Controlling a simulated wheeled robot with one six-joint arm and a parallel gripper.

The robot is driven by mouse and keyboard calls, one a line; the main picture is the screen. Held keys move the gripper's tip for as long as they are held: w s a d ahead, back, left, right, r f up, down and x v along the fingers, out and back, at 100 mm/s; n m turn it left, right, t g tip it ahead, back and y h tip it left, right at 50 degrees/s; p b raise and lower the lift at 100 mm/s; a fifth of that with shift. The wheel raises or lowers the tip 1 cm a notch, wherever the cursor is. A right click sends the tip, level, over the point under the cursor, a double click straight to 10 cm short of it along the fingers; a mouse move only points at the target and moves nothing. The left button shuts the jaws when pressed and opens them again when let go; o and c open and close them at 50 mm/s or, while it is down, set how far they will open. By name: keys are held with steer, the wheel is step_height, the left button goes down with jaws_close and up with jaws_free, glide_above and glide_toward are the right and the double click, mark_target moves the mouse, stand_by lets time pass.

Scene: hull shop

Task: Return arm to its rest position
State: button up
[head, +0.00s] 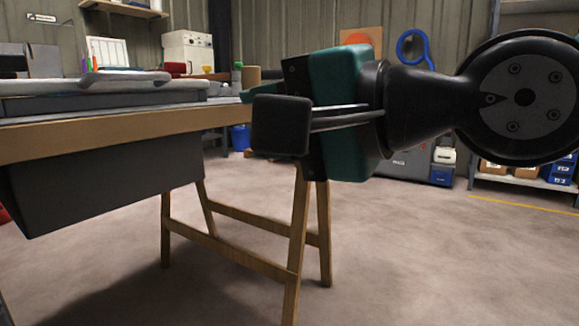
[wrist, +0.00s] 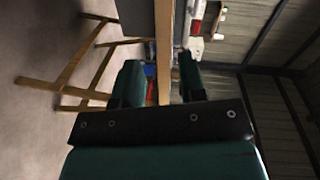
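My arm reaches in from the right of the head view. My gripper (head: 258,96), teal and black, is held beside the right end of the workbench (head: 110,136), pointing toward it. A black block on thin rods hides part of the fingers in this view. In the wrist view my gripper (wrist: 160,76) shows two teal fingers standing apart with nothing between them. The bench edge (wrist: 164,40) shows beyond the gap. I cannot tell the exact distance from fingers to bench.
A grey box (head: 105,180) hangs under the bench, which stands on wooden trestle legs (head: 298,235). Grey trays (head: 110,98) and a brown cylinder (head: 251,76) are on or behind the bench top. Shelving with bins (head: 525,172) stands back right. The floor in front is clear.

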steer(key=s+d+f+n+g+h+p, duration=0.3)
steer(key=s+d+n+g+h+p, duration=0.25)
steer(key=d+p, duration=0.3)
steer(key=s+d+f+n+g+h+p, duration=0.3)
steer(key=s+d+n+g+h+p, duration=0.15)
steer(key=d+n+p, duration=0.35)
step_height(320, 180, up, 36)
steer(key=w+d+m+t+p, duration=0.1)
steer(key=m+p, duration=0.1)
steer(key=p, duration=3.2)
steer(key=shift+r, duration=0.15)
steer(key=shift+o, duration=0.3)
steer(key=shift+d, duration=0.1)
